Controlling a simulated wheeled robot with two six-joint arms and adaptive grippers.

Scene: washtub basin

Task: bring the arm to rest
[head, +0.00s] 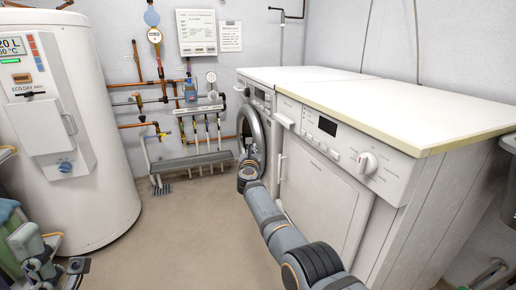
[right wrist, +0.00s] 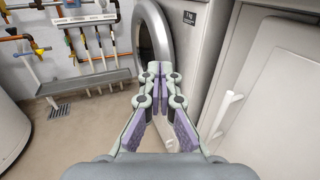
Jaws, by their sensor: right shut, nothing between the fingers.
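My right arm reaches forward from the lower right in the head view. Its gripper (head: 249,166) is small and partly hidden there, close to the open round door of the washing machine. In the right wrist view the right gripper (right wrist: 158,72) has its fingers together with nothing between them. The round door (right wrist: 153,38) stands just beyond the fingertips; I cannot tell whether they touch it. Greenish-grey and dark jointed parts at the lower left of the head view look like my left gripper (head: 48,264), but its jaws are unclear.
White appliances (head: 325,160) under a pale worktop (head: 390,100) line the right side. A white handle (right wrist: 226,114) stands out close right of the gripper. A large white boiler (head: 105,150) stands left. Pipes and a grey trough (head: 195,162) are on the back wall. The middle floor is clear.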

